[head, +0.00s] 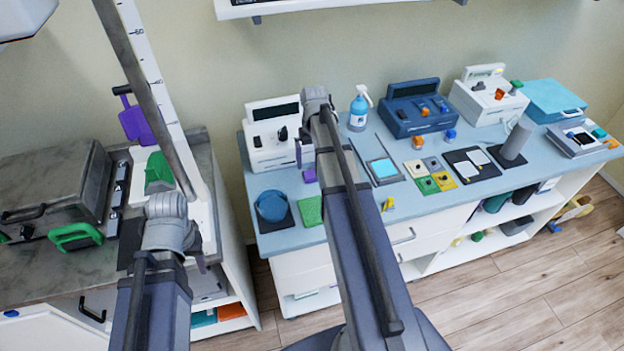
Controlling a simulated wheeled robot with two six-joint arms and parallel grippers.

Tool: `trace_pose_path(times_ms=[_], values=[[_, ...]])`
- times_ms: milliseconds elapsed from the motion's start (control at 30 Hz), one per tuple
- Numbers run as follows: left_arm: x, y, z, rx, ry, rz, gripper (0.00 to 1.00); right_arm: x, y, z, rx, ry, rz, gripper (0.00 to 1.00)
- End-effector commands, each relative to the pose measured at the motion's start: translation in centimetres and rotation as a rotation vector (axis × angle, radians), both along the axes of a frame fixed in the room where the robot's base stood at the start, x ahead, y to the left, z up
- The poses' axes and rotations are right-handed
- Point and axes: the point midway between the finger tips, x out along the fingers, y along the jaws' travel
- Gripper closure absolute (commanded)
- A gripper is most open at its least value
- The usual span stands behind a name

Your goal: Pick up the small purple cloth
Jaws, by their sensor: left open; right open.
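A small purple cloth (309,175) lies on the blue-grey counter (345,209), just in front of the white device with the dark display. It looks like a small flat purple square and is partly close to my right arm in the picture. My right gripper (301,153) is just above and left of it in the head view, open and empty, mostly hidden behind my own arm. My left gripper (163,258) is open over the left bench, largely hidden by its wrist, with nothing seen in it.
A white device (270,139) stands behind the cloth. A spray bottle (359,110) and blue device (415,107) stand further right. A tall measuring post (157,95) rises by my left arm.

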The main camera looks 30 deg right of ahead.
Motion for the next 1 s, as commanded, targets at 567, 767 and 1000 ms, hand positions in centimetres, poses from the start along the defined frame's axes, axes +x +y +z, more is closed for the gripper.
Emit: trace_pose_path(times_ms=[567, 767, 1000], values=[[0.0, 0.0, -5.0, 0.000, 0.000, 0.000, 0.55, -0.2, 0.6, -5.0, 0.000, 0.000, 0.001, 0.00], [0.0, 0.0, -5.1, 0.000, 0.000, 0.000, 0.55, -0.2, 0.6, -5.1, 0.000, 0.000, 0.001, 0.00], [0.0, 0.0, -5.1, 0.000, 0.000, 0.000, 0.55, -0.2, 0.6, -5.0, 0.000, 0.000, 0.000, 0.15]])
